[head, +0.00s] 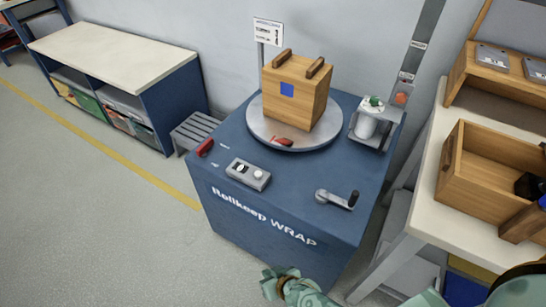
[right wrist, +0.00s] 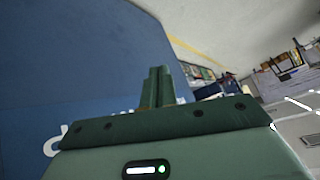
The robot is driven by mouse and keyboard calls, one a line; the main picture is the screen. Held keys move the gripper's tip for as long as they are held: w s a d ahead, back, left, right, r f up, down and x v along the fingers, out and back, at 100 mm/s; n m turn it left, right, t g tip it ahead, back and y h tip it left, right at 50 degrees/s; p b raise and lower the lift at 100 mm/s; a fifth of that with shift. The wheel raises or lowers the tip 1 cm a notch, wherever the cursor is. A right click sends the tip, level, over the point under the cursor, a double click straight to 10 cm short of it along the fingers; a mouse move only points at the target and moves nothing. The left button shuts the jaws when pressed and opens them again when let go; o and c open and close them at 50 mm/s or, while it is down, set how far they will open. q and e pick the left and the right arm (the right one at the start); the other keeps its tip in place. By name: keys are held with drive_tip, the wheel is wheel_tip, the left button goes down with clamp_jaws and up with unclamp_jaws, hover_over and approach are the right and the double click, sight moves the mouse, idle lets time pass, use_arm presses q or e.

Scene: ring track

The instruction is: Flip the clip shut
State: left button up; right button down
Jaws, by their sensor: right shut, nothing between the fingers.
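A red clip (head: 283,141) lies at the front edge of the round grey turntable (head: 262,127), in front of a wooden crate (head: 311,98) with a blue square on it. The clip is too small to tell clearly whether it is up or down. My right gripper (head: 274,281) is low at the bottom of the head view, in front of the blue wrapping machine (head: 250,208) and well away from the clip. Its fingers (right wrist: 158,87) are together and empty in the right wrist view, with the machine's blue side beyond. My left gripper is not in view.
A workbench (head: 450,225) with wooden boxes stands at the right.

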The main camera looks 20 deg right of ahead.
drive_tip(key=w+a+r+m+t+h+b, duration=0.1)
drive_tip(key=w+a+r+m+t+b, duration=0.35)
drive_tip(key=w+r, duration=0.6)
drive_tip(key=w+a+r+m+t+h+b, duration=0.1)
drive_tip(key=w+r+m+t+b, duration=0.2)
drive_tip(key=w+r+m+t, duration=0.7)
drive_tip(key=w+d+r+m+g+h+b, duration=0.2)
drive_tip(key=w+d+r+m+g+h, duration=0.15)
drive_tip(key=m+h, duration=0.45)
drive_tip(key=w+d+r+m+g+h+b, duration=0.2)
drive_tip(key=w+d+r+m+h+b, duration=0.15)
drive_tip(key=m, duration=0.85)
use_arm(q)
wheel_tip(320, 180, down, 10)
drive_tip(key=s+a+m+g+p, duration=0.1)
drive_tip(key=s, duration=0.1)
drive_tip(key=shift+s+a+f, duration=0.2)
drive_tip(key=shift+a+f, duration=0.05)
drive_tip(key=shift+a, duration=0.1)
use_arm(e)
drive_tip(key=s+d+f+m+g, duration=0.3)
drive_tip(key=s+m+g, duration=0.3)
drive_tip(key=m, duration=0.6)
drive_tip(key=f+g, duration=0.1)
drive_tip(key=g, duration=0.1)
drive_tip(key=shift+s+f+m+g, duration=0.25)
drive_tip(key=shift+m+g, duration=0.05)
drive_tip(key=shift+m, duration=0.05)
drive_tip(key=shift+d+h, duration=0.15)
drive_tip(key=shift+h, duration=0.1)
